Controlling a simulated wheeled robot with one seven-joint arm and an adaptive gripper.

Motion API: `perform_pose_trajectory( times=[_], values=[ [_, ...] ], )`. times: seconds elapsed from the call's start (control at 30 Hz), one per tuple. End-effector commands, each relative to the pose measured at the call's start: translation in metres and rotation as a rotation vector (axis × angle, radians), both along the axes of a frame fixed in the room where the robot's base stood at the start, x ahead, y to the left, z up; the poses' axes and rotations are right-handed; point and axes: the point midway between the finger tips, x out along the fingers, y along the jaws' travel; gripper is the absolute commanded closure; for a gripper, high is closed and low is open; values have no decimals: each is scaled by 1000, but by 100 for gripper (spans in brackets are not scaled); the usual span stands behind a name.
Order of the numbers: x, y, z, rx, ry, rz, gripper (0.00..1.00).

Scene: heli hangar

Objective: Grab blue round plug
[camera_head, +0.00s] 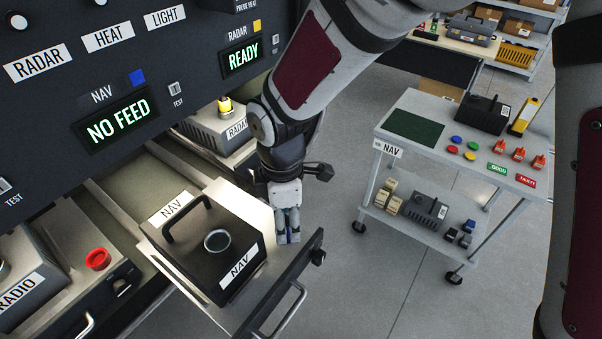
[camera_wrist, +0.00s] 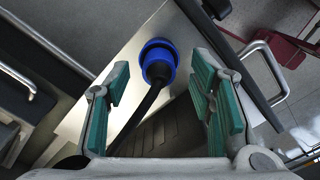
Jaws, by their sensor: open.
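The blue round plug (camera_wrist: 158,60) shows in the wrist view with a black cable running down from it. It is on or just above the pale metal surface of the NAV drawer. My gripper (camera_wrist: 160,82) is open, with its teal-padded fingers to the left and right of the plug in the picture. No finger visibly touches it; the depth between them is hard to judge. In the head view my gripper (camera_head: 287,222) points down at the right side of the pulled-out drawer, beside the black NAV box (camera_head: 190,262). The plug is not clearly distinguishable there.
The drawer's front panel with a handle (camera_head: 290,310) stands close to my gripper. A NAV cart (camera_head: 440,165) with coloured discs and tools stands at right. Open floor lies between.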

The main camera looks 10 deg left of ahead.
Motion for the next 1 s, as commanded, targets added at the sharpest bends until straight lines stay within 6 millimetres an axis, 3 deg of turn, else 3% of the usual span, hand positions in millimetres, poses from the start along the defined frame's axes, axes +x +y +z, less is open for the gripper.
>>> perform_pose_trajectory(
  times=[0.33,0.5,0.57,1.0],
  values=[
    [1,0,-10,0,-1,-1,50],
    [1,0,-9,0,-1,-1,89],
    [1,0,-9,0,-1,-1,100],
    [2,0,-5,2,-1,-1,100]
  ],
)
